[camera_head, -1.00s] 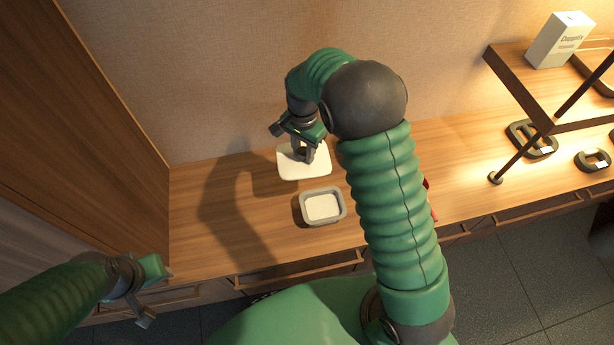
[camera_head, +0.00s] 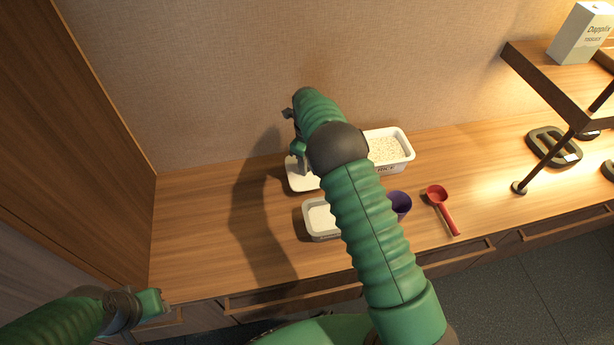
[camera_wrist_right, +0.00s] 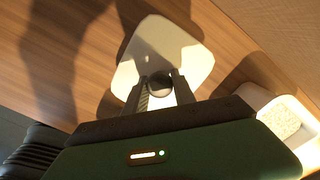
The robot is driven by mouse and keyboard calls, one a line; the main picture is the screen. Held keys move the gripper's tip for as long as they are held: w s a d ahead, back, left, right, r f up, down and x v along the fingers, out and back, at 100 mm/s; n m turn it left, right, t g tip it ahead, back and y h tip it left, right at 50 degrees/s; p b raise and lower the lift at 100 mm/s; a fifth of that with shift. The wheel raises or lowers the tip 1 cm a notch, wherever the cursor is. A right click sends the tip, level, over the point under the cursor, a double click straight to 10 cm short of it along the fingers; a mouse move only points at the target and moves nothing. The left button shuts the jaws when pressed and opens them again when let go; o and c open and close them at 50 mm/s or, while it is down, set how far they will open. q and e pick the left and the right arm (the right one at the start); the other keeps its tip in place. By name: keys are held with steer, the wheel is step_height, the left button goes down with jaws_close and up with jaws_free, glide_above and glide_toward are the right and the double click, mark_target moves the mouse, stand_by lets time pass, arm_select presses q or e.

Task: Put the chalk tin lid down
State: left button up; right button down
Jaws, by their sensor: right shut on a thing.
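The chalk tin lid (camera_head: 298,184) is a white, rounded square plate with a dark round knob (camera_wrist_right: 160,85). It lies flat, at or just above the wooden counter behind the tin; I cannot tell whether it touches. My right gripper (camera_head: 301,166) is over the lid from above, and in the right wrist view its fingers (camera_wrist_right: 160,92) are shut on the knob. The small grey tin with pale contents (camera_head: 319,217) stands uncovered in front of the lid, its right side partly hidden by my right arm. My left gripper (camera_head: 150,308) hangs at the lower left, its jaws unclear.
A white rice tub (camera_head: 393,166) stands right of the lid and also shows in the right wrist view (camera_wrist_right: 283,122). A purple cup (camera_head: 399,205) and a red scoop (camera_head: 442,209) are right of my arm. A shelf (camera_head: 560,85) stands at far right. The left counter is clear.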

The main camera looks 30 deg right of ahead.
step_height(320, 180, down, 4)
steer(key=shift+d+r+b, duration=0.1)
steer(key=shift+b, duration=0.55)
steer(key=c, duration=1)
jaws_free()
steer(key=shift+c, duration=0.2)
